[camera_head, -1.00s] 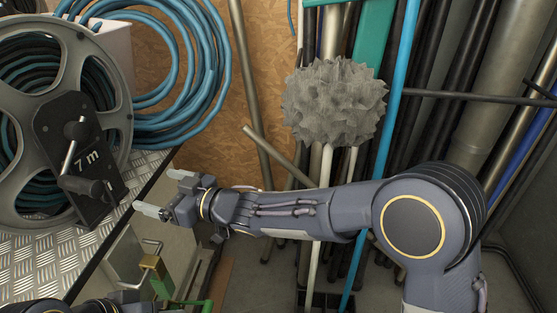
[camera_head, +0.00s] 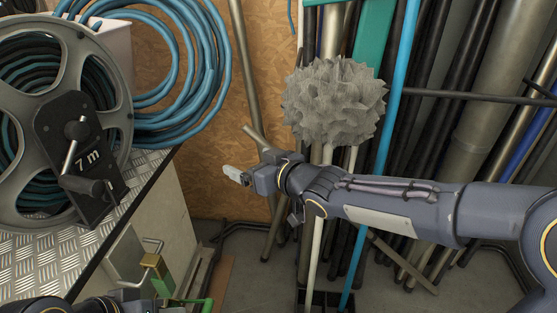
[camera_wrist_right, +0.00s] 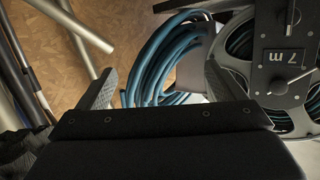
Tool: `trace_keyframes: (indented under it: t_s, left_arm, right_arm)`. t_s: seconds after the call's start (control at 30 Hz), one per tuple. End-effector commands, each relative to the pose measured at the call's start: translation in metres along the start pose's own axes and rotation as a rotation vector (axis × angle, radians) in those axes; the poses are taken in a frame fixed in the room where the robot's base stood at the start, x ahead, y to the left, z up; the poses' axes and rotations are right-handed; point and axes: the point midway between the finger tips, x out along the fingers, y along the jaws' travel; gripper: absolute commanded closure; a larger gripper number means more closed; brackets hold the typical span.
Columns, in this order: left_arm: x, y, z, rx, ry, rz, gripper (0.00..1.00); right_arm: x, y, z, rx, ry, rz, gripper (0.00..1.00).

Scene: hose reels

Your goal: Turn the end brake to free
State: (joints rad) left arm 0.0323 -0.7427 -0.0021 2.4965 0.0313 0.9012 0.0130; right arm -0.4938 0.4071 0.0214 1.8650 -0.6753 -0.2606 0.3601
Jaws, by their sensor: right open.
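The hose reel (camera_head: 118,75) with grey spoked flanges stands on a metal tread-plate top at the left. On its face is a black plate (camera_head: 50,128) marked "7 m", with a silver crank arm and a dark handle (camera_head: 82,185). The plate also shows upside down in the right wrist view (camera_wrist_right: 283,48). I cannot tell which part is the end brake or how it is set. My right gripper (camera_head: 237,176) is open and empty, to the right of the reel and apart from it; its fingers spread in the wrist view (camera_wrist_right: 158,88). My left arm shows only at the bottom edge; its fingertips cannot be made out.
Blue hose coils (camera_head: 185,70) hang on the board behind the reel. A grey spiky brush head (camera_head: 333,100) and several poles and pipes stand at the right.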

Motion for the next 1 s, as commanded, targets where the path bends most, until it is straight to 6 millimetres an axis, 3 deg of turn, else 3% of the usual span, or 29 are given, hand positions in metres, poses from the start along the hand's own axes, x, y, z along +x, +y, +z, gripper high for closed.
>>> trace_keyframes:
  t_s: [0.3, 0.83, 0.93, 1.0]
  left_arm:
    - [-0.006, 0.003, -0.003, 0.0, 0.0, 0.0, 0.64]
    - [-0.006, 0.003, -0.003, 0.0, 0.0, 0.0, 0.64]
    - [-0.006, 0.003, -0.003, 0.0, 0.0, 0.0, 0.64]
    - [-0.006, 0.003, -0.003, 0.0, 0.0, 0.0, 0.64]
  right_arm:
    - [-0.034, 0.031, 0.001, 0.044, -0.054, 0.094, 0.11]
    - [-0.043, 0.039, 0.003, 0.058, -0.07, 0.119, 0.11]
    - [-0.062, 0.053, 0.007, 0.083, -0.095, 0.164, 0.11]
    - [-0.088, 0.069, 0.015, 0.12, -0.133, 0.222, 0.11]
